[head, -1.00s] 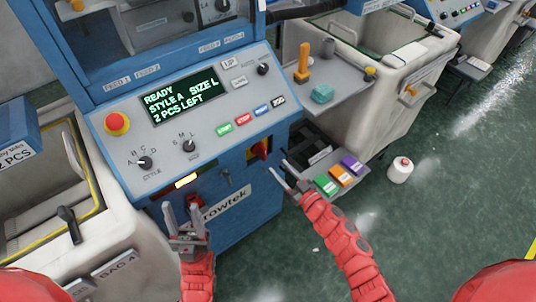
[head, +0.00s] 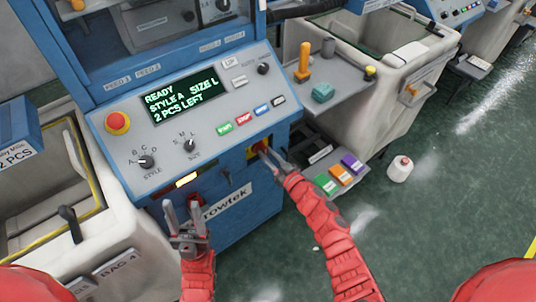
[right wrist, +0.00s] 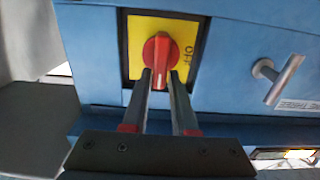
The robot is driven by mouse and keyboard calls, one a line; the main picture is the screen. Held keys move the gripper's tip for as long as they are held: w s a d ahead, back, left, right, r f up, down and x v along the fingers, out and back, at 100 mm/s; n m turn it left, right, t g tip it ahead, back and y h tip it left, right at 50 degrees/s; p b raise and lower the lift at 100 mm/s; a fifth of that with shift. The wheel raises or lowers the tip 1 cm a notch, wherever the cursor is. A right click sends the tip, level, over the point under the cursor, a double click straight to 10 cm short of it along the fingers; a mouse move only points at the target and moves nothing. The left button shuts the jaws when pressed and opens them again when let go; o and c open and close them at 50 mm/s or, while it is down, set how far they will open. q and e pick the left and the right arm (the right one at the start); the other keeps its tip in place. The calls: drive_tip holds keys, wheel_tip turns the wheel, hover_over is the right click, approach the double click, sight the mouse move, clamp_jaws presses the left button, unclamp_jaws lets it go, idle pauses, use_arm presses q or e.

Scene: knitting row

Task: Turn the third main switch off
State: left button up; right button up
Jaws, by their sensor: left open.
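The main switch is a red rotary knob (right wrist: 158,52) on a yellow plate (right wrist: 135,40) in the right wrist view, its handle pointing down in the picture. A sideways label is partly readable on the plate's right. In the head view the yellow plate (head: 240,170) is on the blue machine's front, and the knob is mostly hidden by my right gripper (head: 266,154). In the wrist view my right gripper (right wrist: 161,76) has one finger on each side of the handle's lower end; I cannot tell whether they press it. My left gripper (head: 183,212) is open and empty before the machine.
The sloped control panel (head: 200,150) has a red mushroom button (head: 117,122) and a display (head: 180,95) reading READY, STYLE A, SIZE L, 2 PCS LEFT. A T-shaped handle (right wrist: 276,78) is beside the switch. Coloured boxes (head: 340,174) and a white cone (head: 400,169) are to the right.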

clamp_jaws()
drive_tip(key=shift+f+n, duration=0.15)
drive_tip(key=shift+n, duration=0.15)
drive_tip(key=n+b, duration=0.1)
drive_tip(key=n, duration=0.1)
drive_tip(key=n+b, duration=0.2)
drive_tip(key=n, duration=0.1)
drive_tip(key=n+b, duration=0.2)
drive_tip(key=shift+s+a+f, duration=0.35)
drive_tip(key=shift+a, duration=0.05)
drive_tip(key=n+b, duration=0.1)
drive_tip(key=n, duration=0.1)
drive_tip(key=n+b, duration=0.4)
drive_tip(key=shift+s+a+f+n, duration=0.15)
drive_tip(key=shift+a+f+n, duration=0.1)
drive_tip(key=shift+f+n, duration=0.15)
drive_tip(key=shift+n+b, duration=1.55)
drive_tip(key=shift+n, duration=0.25)
